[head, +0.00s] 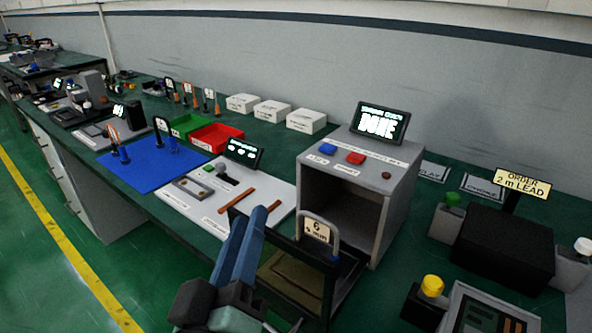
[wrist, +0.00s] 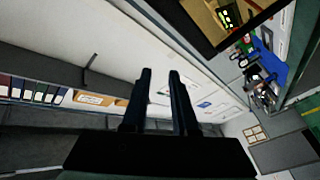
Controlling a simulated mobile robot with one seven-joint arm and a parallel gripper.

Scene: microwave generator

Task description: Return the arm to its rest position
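My gripper (head: 248,215) is at lower middle in the head view, in front of the grey box-shaped unit (head: 398,215). Its two dark blue fingers point up and stand slightly apart. In the wrist view the gripper (wrist: 160,74) shows a clear gap between its fingers, with nothing held. The fingers appear in front of a black frame (head: 290,240) beside the unit's open front; contact cannot be told. The unit's cavity looks empty, and the screen (head: 380,123) on top reads DONE.
A tag marked 6 (head: 317,230) stands by the black frame. A white board (head: 205,208), blue mat (head: 140,170), red tray (head: 215,136) and green tray (head: 188,124) lie left on the bench. A black box (head: 503,248) stands right. Green floor (head: 40,275) is clear at left.

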